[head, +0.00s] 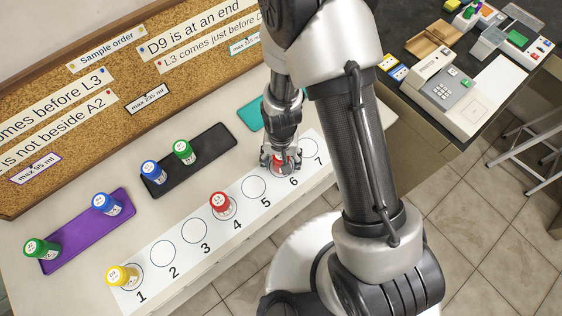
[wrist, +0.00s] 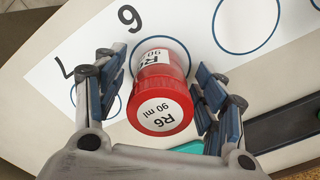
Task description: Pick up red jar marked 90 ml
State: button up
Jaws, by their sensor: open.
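The red jar marked R6, 90 ml (wrist: 160,108) stands on the strip's circle 6, its label facing the wrist camera. My gripper (wrist: 154,66) is open, with one finger on each side of this jar. The pads look apart from the jar, though contact on the right is hard to judge. In the head view my gripper (head: 281,158) is over circle 6 and mostly hides the jar; only some red (head: 284,172) shows between the fingers.
Another red jar (head: 222,205) stands on circle 4, and a yellow jar (head: 121,276) on circle 1, of the white numbered strip (head: 259,211). The purple tray (head: 74,232) and black tray (head: 214,149) each hold a green and a blue jar. Circles 2, 3, 5 and 7 look empty.

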jog(key=shift+c, duration=0.5)
jog(key=c, duration=1.1)
